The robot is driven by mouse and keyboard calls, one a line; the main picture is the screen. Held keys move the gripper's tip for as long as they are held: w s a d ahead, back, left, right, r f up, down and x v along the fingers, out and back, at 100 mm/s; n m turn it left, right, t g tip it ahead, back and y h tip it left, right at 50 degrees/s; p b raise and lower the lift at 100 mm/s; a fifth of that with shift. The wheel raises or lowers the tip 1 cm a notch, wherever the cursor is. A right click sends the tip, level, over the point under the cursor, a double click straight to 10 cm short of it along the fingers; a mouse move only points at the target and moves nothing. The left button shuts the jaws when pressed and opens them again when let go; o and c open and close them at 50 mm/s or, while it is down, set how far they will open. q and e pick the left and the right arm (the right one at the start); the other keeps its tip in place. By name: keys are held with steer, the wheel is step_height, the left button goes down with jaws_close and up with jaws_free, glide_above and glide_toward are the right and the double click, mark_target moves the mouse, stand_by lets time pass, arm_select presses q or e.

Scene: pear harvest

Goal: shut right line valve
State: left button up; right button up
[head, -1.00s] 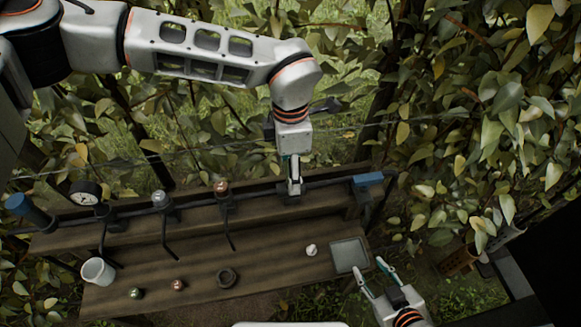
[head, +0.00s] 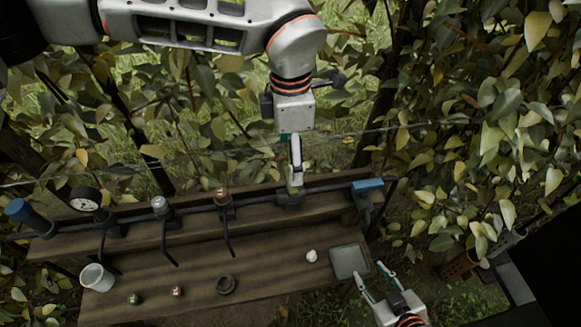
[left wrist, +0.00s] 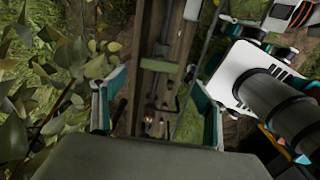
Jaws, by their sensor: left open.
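A dark pipe line runs along the back of the wooden bench. A blue handle (head: 367,186) sits at its right end. A small green fitting (head: 291,189) on the line is left of it, partly hidden by my left gripper (head: 296,178). In the left wrist view a flat olive-green piece (left wrist: 159,65) lies ahead, between the lines of the two spread fingers of my left gripper (left wrist: 157,112). That gripper points down at the fitting; I cannot tell if it touches. My right gripper (head: 373,275) is open and empty beside the tray. Which piece is the right line valve is not labelled.
A gauge (head: 85,199), a blue cylinder (head: 18,209) and hanging tubes are on the line's left. A white cup (head: 97,277), small balls, a dark ring (head: 226,285) and a grey tray (head: 349,262) are on the bench. Leaves crowd behind and right.

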arm_select(q)
step_height(320, 180, up, 5)
steer(key=shift+f, duration=0.1)
steer(key=shift+s, duration=0.1)
stand_by(0.6)
